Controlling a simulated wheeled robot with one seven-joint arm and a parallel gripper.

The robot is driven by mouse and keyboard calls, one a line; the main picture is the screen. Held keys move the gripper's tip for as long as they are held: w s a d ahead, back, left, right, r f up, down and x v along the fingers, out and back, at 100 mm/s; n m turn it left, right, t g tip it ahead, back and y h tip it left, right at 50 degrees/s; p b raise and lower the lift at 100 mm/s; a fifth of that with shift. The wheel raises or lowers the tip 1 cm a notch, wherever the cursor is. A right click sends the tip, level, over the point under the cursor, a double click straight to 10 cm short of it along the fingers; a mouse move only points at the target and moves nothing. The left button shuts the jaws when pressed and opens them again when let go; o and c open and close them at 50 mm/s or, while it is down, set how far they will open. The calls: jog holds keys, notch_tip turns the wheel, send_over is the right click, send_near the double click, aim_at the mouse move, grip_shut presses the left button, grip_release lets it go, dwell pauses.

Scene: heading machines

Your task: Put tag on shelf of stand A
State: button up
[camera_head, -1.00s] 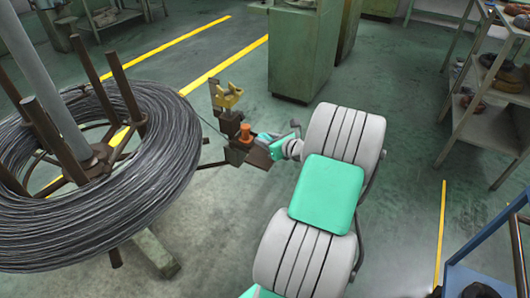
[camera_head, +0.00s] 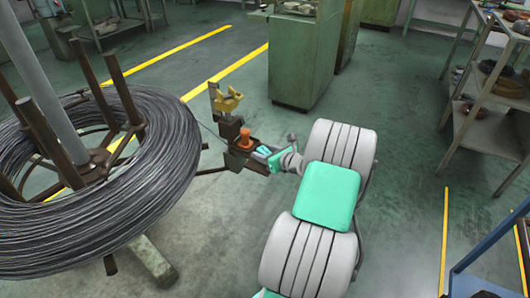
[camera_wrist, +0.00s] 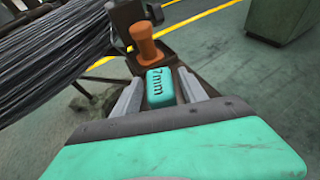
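The tag (camera_wrist: 161,86) is a small teal block with dark "mm" lettering; its digit is hard to read. In the wrist view it lies between the two grey fingers of my gripper (camera_wrist: 160,82), with a finger close along each side. It also shows small in the head view (camera_head: 262,150), in front of my gripper (camera_head: 268,153). The stand (camera_head: 230,128) is dark brown metal, with an orange knob (camera_head: 245,138) and a yellow bracket (camera_head: 226,100). The tag is at the stand's near right side, close to the knob. Contact between tag and shelf cannot be told.
A large wire coil (camera_head: 150,190) on a rusty post frame fills the left. A green cabinet (camera_head: 303,60) stands behind. Shelving with parts (camera_head: 490,120) is at right, and a blue frame (camera_head: 480,250) at lower right. Floor between is clear.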

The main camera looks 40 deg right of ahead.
jog(key=shift+r, duration=0.25)
jog(key=d+p+v, duration=0.1)
jog(key=p+v, duration=0.2)
jog(key=v, duration=0.8)
jog(key=w+a+r+n+g+y, duration=0.15)
jog(key=a+n+g, duration=0.25)
jog(key=a+n, duration=0.7)
jog(key=w+a+n+g+y, duration=0.25)
jog(key=a+n, duration=0.55)
jog(key=a, duration=0.4)
jog(key=s+a+r+n+g+h, duration=0.1)
jog(key=s+a+n, duration=0.3)
jog(key=n, duration=0.2)
jog(key=s+a+r+n+g+h, duration=0.1)
jog(key=s+a+n+g, duration=0.1)
jog(key=s+a+n, duration=0.2)
jog(key=s+a+r+n+g+h, duration=0.1)
jog(key=s+a+r+n, duration=0.1)
jog(key=s+a+n, duration=0.2)
jog(key=shift+s+a+r+n+g, duration=0.15)
jog(key=shift+a+n+g, duration=0.1)
jog(key=shift+n, duration=0.65)
jog(key=shift+s+a+f+n+g, duration=0.1)
jog(key=shift+s+a+n, duration=0.1)
jog(key=shift+n, duration=0.7)
jog(key=shift+w, duration=0.1)
